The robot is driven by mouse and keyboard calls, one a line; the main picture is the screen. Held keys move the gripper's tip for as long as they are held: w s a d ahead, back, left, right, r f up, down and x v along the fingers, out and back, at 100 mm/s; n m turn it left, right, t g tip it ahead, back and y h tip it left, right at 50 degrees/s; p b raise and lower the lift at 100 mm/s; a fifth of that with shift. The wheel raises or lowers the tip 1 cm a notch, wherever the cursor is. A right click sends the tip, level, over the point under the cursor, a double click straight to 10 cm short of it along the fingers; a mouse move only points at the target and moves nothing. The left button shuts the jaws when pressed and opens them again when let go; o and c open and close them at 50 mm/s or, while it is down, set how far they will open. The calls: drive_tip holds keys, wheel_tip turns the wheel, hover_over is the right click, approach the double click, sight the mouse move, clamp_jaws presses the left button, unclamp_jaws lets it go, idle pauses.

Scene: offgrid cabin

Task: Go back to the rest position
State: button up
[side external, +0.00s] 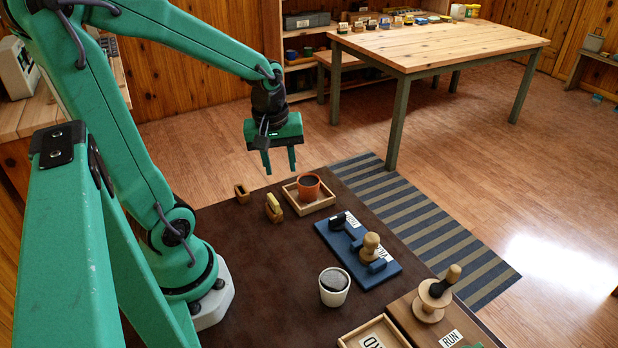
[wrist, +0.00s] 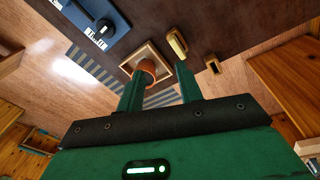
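My green arm reaches over the dark brown work table (side external: 255,300). My gripper (side external: 279,172) hangs in the air above the table's far edge, pointing down. Its two fingers are apart with nothing between them. In the wrist view the fingers (wrist: 158,92) also stand apart and empty. An orange cup (side external: 308,187) with dark contents stands in a square wooden tray (side external: 321,205), below and to the right of my gripper. In the wrist view the cup (wrist: 146,72) is partly hidden behind the left finger.
Two small wooden blocks (side external: 274,207) (side external: 242,194) stand left of the tray. A light wooden table (side external: 440,45) stands behind. The air around my gripper is clear.

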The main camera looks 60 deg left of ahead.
drive_tip(key=s+d+r+m+t, duration=0.3)
drive_tip(key=d+r+m, duration=0.6)
drive_tip(key=m, duration=0.4)
drive_tip(key=shift+d+r+t+h, duration=0.25)
drive_tip(key=shift+d+t+h, duration=0.05)
drive_tip(key=shift+t, duration=0.3)
idle(0.4)
